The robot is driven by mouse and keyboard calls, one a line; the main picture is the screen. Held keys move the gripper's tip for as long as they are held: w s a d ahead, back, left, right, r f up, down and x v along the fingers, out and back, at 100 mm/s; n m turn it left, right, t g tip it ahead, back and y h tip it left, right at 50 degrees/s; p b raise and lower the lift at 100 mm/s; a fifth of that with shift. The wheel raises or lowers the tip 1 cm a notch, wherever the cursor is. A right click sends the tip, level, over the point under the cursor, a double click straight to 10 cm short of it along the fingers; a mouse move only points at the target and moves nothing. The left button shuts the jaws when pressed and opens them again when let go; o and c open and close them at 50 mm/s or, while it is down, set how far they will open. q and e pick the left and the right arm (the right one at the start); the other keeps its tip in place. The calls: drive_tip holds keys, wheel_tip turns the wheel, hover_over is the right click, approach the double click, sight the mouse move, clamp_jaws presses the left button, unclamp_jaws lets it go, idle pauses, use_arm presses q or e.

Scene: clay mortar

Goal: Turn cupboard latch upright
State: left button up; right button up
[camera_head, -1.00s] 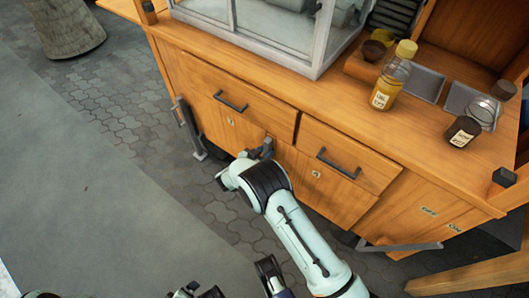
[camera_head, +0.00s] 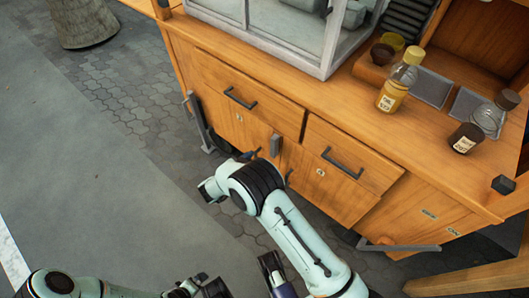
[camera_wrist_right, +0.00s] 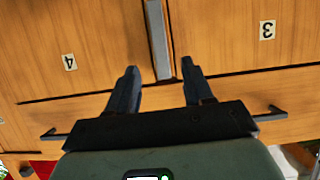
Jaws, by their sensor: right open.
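The cupboard latch (camera_head: 275,145) is a short grey bar on the wooden front, between the two drawer columns. It stands about upright; in the right wrist view the bar (camera_wrist_right: 158,38) runs nearly along the door seam, slightly tilted. My right gripper (camera_wrist_right: 159,70) is open, with one dark finger on each side of the latch's near end in that picture; I see no contact. In the head view my right forearm and wrist hide most of this gripper. My left gripper (camera_head: 200,289) is at the bottom edge, partly cut off, away from the cupboard.
Drawer handles (camera_head: 240,98) and (camera_head: 342,163) stick out of the cupboard front. Bottles, including a yellow one (camera_head: 392,97), a glass case (camera_head: 290,45) and trays stand on top.

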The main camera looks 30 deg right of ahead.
use_arm(q)
drive_tip(key=shift+s+d+r, duration=0.25)
drive_tip(key=shift+s+r, duration=0.05)
drive_tip(key=shift+s, duration=0.2)
use_arm(e)
drive_tip(key=shift+v, duration=1.6)
drive_tip(key=shift+f, duration=0.1)
